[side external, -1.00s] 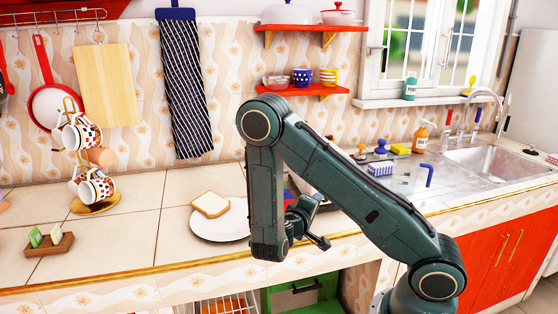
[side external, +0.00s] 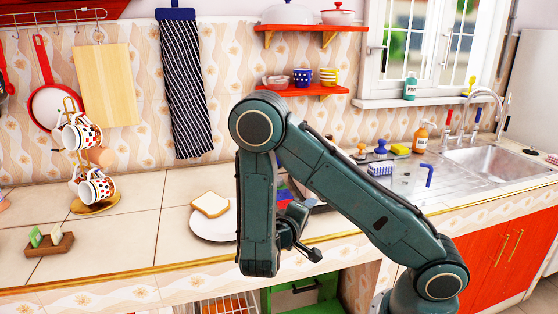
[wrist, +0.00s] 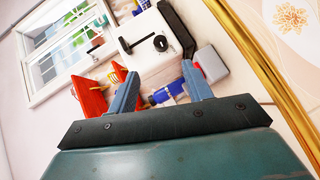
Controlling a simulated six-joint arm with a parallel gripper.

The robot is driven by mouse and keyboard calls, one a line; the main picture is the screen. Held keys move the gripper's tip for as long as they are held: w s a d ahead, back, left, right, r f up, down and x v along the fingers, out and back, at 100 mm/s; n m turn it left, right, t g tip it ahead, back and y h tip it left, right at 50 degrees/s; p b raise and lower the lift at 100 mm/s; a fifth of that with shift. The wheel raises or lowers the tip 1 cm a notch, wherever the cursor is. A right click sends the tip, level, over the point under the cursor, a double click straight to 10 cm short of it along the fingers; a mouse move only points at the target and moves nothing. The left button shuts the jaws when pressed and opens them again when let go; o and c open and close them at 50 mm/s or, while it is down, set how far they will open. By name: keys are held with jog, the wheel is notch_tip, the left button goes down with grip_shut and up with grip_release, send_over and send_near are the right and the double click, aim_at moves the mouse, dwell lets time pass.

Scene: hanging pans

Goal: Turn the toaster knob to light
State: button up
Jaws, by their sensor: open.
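In the wrist view a white box-like body, which looks like the toaster (wrist: 142,27), shows a round black knob (wrist: 160,43) and a dark slot with a thin lever to its left. My gripper (wrist: 160,70) is open. Its two blue-grey fingers point towards the white body, with the knob between and beyond their tips. Nothing is between the fingers, and they look apart from the knob. The knob's setting marks are too small to read. In the side view my arm hides the toaster and most of the gripper.
A white plate (side external: 205,229) with a bread slice (side external: 210,205) lies left of my arm. A mug stand (side external: 95,208) and a small wooden holder (side external: 48,246) stand further left. The sink (side external: 480,158) is at the right. The counter's left middle is clear.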

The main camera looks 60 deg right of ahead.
jog(key=w+d+r+m+g+y, duration=0.2)
jog(key=w+d+r+m+y, duration=0.1)
jog(key=d+r+m+y, duration=0.1)
notch_tip(320, 180, up, 4)
jog(key=shift+d+f+m+y, duration=0.2)
jog(key=shift+m+y, duration=0.3)
jog(key=shift+y, duration=0.7)
jog(key=shift+f, duration=0.1)
jog(key=x, duration=1.3)
jog(key=shift+s+d+f, duration=0.15)
jog(key=shift+d+f, duration=0.05)
jog(key=shift+f, duration=0.05)
jog(key=shift+c, duration=0.2)
jog(key=c, duration=0.9)
